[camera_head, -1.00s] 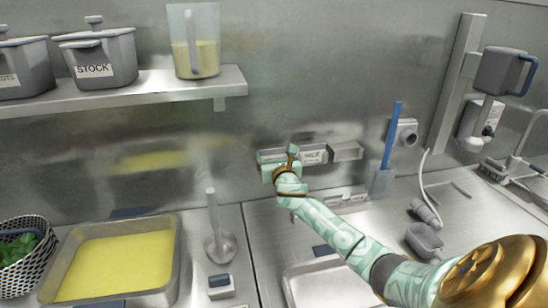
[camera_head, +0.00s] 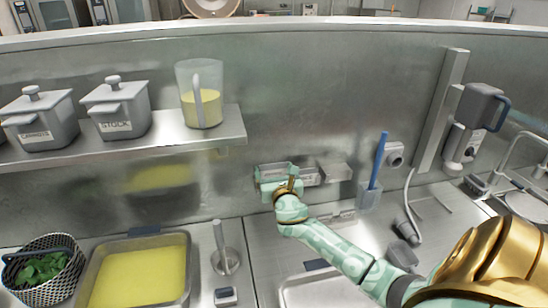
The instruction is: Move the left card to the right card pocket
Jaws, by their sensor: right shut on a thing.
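A card holder (camera_head: 334,171) is fixed low on the back metal wall, with its pockets side by side. A white lettered card (camera_head: 309,178) shows in its middle part, and the right part looks like an empty grey pocket. My right gripper (camera_head: 276,186), pale green, is at the left end of the holder, shut on the left card. The hand hides most of that card, so I cannot tell how far it sits in its pocket. My left gripper is out of view.
A shelf (camera_head: 165,140) with two lidded grey pots and a measuring jug (camera_head: 200,95) hangs at upper left. A blue-handled tool (camera_head: 378,160) stands right of the holder. A tray of yellow liquid (camera_head: 140,270) is below left. The wall above the holder is clear.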

